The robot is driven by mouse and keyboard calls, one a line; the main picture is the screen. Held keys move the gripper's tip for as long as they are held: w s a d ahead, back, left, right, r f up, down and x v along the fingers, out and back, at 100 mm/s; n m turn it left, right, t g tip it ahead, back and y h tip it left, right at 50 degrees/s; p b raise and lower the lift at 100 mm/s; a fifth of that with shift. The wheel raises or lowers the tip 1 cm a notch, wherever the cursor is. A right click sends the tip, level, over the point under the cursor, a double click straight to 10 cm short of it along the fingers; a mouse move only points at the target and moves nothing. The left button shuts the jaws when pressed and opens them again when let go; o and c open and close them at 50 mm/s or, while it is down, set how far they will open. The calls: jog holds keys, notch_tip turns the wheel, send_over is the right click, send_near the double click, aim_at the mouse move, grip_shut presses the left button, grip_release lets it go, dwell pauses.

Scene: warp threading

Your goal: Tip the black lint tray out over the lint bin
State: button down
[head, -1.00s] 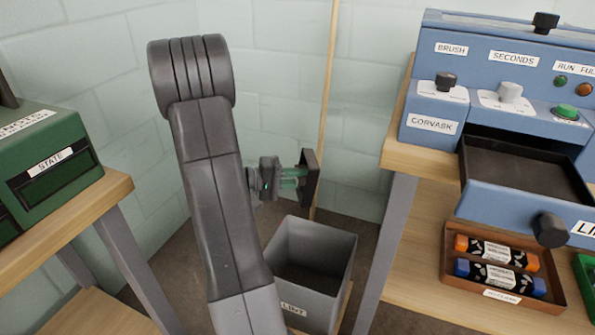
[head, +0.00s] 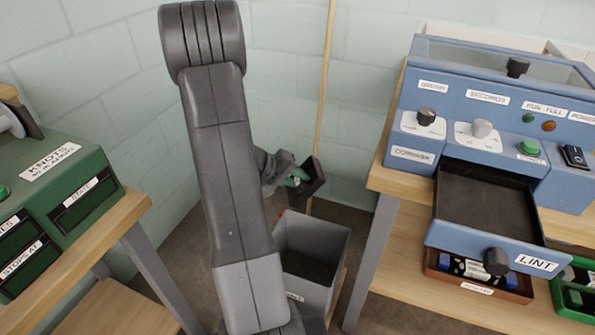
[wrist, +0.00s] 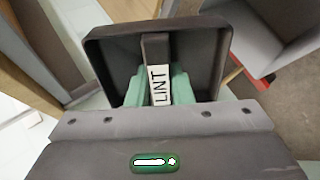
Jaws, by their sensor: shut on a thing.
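My gripper (head: 296,180) with its green fingers is shut on the black lint tray (head: 314,179). The tray is held above the back right part of the grey lint bin (head: 335,262) and stands apart from it. It is tilted in the head view. In the wrist view, the tray (wrist: 102,68) shows a raised rim and a "LINT" label between the fingers (wrist: 157,95). No lint can be made out in it. The bin stands on the floor with its mouth open upward; its dark inside shows no clear contents. My arm hides the bin's left side.
A blue machine (head: 400,155) stands on the wooden bench at right, its "LINT" drawer (head: 465,240) pulled out. A brown box (head: 430,270) sits below. A green cabinet (head: 75,165) stands on the left table. A pole (head: 325,90) leans behind the bin.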

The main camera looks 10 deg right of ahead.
jog(key=shift+d+r+y+p, duration=0.5)
jog(key=shift+y+p, duration=0.4)
jog(key=shift+y, duration=0.2)
jog(key=shift+d+r+y+p, duration=0.15)
jog(key=shift+y+p, duration=0.75)
jog(key=shift+p, duration=0.15)
jog(key=y+p, duration=0.1)
jog(key=p, duration=0.2)
jog(key=y+p, duration=0.1)
jog(key=p, duration=0.2)
jog(key=shift+d+r, duration=0.1)
jog(key=shift+d, duration=0.2)
jog(key=shift+m+y+p, duration=0.3)
jog(key=shift+p, duration=0.15)
jog(key=y+p, duration=0.1)
jog(key=p, duration=0.5)
jog(key=shift+d+r, duration=0.1)
jog(key=shift+d, duration=0.1)
jog(key=y+p, duration=0.1)
jog(key=p, duration=0.5)
jog(key=shift+s+d, duration=0.1)
jog(key=shift+d, duration=0.05)
jog(key=p, duration=0.3)
jog(key=shift+w+d+r, duration=0.1)
jog(key=shift+w+r, duration=0.05)
jog(key=shift+w, duration=0.1)
jog(key=p, duration=0.4)
jog(key=shift+d+y, duration=0.15)
jog(key=shift+y, duration=0.25)
jog(key=p, duration=0.4)
